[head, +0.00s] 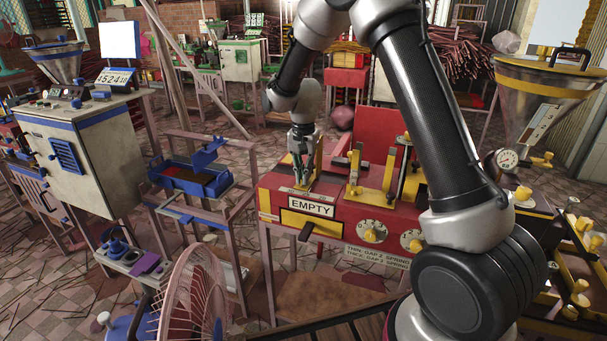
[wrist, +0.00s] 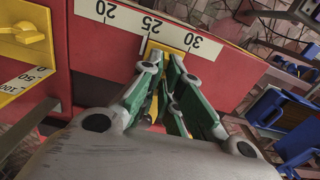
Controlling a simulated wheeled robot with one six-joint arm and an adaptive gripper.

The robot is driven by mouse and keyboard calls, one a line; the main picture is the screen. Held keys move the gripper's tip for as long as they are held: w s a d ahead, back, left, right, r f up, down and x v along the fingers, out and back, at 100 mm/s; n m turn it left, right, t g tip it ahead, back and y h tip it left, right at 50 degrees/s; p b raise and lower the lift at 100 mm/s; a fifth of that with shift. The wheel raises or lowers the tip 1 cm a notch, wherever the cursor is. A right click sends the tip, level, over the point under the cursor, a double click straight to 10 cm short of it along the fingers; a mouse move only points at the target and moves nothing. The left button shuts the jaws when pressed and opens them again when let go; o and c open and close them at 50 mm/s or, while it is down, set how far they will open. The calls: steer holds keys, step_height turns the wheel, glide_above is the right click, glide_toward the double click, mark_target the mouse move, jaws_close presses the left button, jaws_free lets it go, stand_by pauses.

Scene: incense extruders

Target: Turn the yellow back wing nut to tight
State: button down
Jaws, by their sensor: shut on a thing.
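My gripper (head: 301,184) points down at the left part of the red machine (head: 275,190), behind the EMPTY sign. In the wrist view its green-padded fingers (wrist: 168,75) are closed around a small yellow part, mostly hidden between the pads. I take it to be the yellow back wing nut. A yellow piece (wrist: 176,32) shows just beyond the fingertips, at the white scale (wrist: 120,17) marked 20, 25, 30, near 25 to 30. I cannot tell how tight the nut is.
Another yellow knob (wrist: 26,34) sits at the upper left of the wrist view, above a second scale (wrist: 22,84). Yellow upright plates (head: 374,178) stand right of my gripper. A blue tray (head: 190,180) on a stand is to the left. A pink fan (head: 195,295) stands in front.

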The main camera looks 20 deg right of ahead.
steer(key=shift+m, duration=0.5)
steer(key=c, duration=1.6)
jaws_free()
step_height(320, 180, up, 12)
